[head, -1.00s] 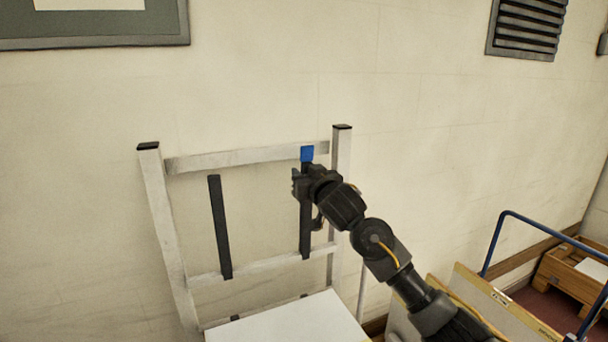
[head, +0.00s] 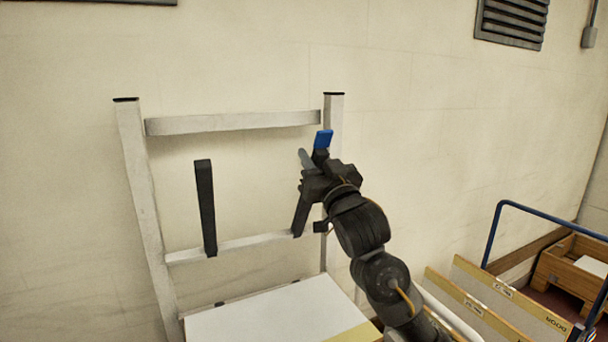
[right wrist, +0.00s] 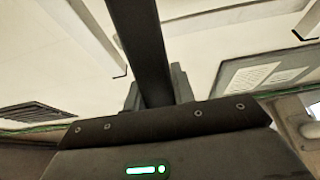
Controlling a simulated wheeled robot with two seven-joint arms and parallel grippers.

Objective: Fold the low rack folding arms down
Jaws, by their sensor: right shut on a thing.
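The pale metal rack frame (head: 138,190) stands against the wall, with an upper rail (head: 230,123) and a lower rail (head: 240,243). Two dark folding arms rise from the lower rail. The left folding arm (head: 205,205) stands steeply, its top a little out from the frame. The right folding arm (head: 301,215) has a blue tip (head: 323,140) and also leans out from the frame. My right gripper (head: 314,168) is shut on this arm just below the blue tip. The right wrist view shows the dark bar (right wrist: 138,40) between its fingers. My left gripper is out of view.
A white panel (head: 270,315) lies low in front of the rack. Boards with yellow edges (head: 500,295), a blue-railed cart (head: 493,235) and a wooden crate (head: 570,265) are at the lower right.

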